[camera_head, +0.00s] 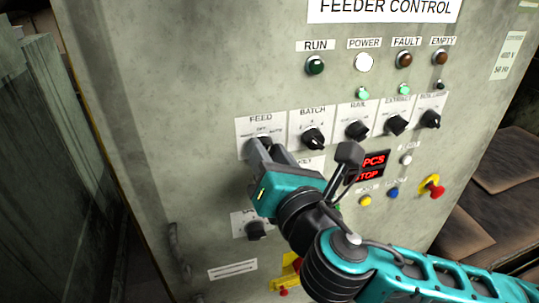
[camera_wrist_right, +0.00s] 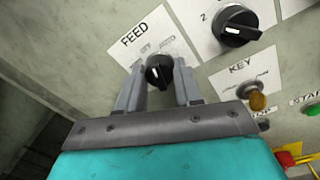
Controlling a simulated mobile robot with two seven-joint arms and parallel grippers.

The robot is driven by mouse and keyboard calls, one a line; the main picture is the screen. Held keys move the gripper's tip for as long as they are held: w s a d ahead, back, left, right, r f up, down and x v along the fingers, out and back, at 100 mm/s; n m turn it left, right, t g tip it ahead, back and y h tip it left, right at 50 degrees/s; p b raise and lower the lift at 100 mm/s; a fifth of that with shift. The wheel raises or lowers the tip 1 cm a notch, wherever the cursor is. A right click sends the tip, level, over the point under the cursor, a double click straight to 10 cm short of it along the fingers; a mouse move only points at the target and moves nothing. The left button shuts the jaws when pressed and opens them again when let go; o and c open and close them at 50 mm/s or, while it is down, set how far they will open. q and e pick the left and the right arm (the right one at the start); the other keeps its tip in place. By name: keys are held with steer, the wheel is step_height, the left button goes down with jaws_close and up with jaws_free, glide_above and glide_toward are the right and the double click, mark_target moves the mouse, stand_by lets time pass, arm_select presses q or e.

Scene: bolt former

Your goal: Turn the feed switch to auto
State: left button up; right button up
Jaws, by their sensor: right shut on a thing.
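The feed switch is a black rotary knob (camera_wrist_right: 160,77) on a white plate marked FEED; in the head view the plate (camera_head: 246,127) is at the left of a row of knobs. My right gripper (camera_wrist_right: 159,68) has one grey finger on each side of the knob and is shut on it. In the head view the right gripper (camera_head: 271,149) reaches up to the knob and partly covers it. A white mark shows on the knob, but I cannot tell which setting it points at. My left gripper is not in view.
The batch knob (camera_head: 313,139) is just right of the feed switch, and the key switch (camera_wrist_right: 257,100) is below right in the wrist view. A red display (camera_head: 371,167) and a red emergency button (camera_head: 432,186) are further right. Bare panel (camera_head: 180,120) lies left.

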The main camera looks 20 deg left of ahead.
steer(key=m, duration=0.5)
steer(key=shift+m, duration=0.4)
stand_by(0.3)
steer(key=o, duration=1)
steer(key=shift+o, duration=0.2)
steer(key=v, duration=1.3)
steer(key=shift+f, duration=0.2)
steer(key=shift+w+a, duration=0.1)
